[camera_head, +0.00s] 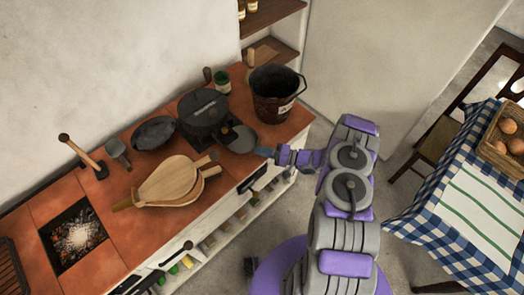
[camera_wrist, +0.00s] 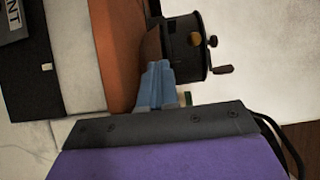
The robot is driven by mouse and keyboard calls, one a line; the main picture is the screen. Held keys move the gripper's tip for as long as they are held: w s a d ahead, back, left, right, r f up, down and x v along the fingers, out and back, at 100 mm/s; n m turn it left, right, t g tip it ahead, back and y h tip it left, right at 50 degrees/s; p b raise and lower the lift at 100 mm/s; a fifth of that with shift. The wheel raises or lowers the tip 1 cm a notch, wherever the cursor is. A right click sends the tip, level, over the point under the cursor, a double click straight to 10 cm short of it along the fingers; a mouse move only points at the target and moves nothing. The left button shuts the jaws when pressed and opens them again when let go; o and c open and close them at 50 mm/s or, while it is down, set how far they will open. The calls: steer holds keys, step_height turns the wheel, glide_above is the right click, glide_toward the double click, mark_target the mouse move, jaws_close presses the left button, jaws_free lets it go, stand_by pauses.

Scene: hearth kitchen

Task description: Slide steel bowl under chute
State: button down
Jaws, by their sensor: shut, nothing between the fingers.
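A shallow round grey dish (camera_head: 240,141), possibly the steel bowl, sits near the counter's front edge, beside a dark lidded drum (camera_head: 203,112). A darker round bowl (camera_head: 153,132) lies further left. I cannot tell for certain which is the steel bowl. No chute shows clearly. My gripper (camera_head: 262,152) is shut and empty at the counter's front edge, just right of the grey dish; contact cannot be judged. In the wrist view my blue fingers (camera_wrist: 158,72) are together, with a dark cylinder (camera_wrist: 186,45) with knobs and a reddish handle beyond them.
A dark bucket (camera_head: 275,95) stands at the counter's right end. Wooden bellows (camera_head: 168,182) lie on the orange counter (camera_head: 110,205), with a glowing fire pit (camera_head: 75,237) at left. A table with a checked cloth (camera_head: 425,215) stands right.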

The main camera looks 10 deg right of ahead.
mark_target(273, 147)
steer(key=d, duration=0.1)
steer(key=w+d, duration=0.1)
steer(key=d, duration=0.2)
steer(key=shift+w+d+f+b, duration=0.15)
steer(key=shift+w+d+b, duration=0.05)
steer(key=shift+w+b, duration=0.15)
steer(key=p+v, duration=0.2)
steer(key=v, duration=0.7)
steer(key=shift+s, duration=0.2)
steer(key=c, duration=1.8)
jaws_free()
steer(key=shift+d, duration=0.15)
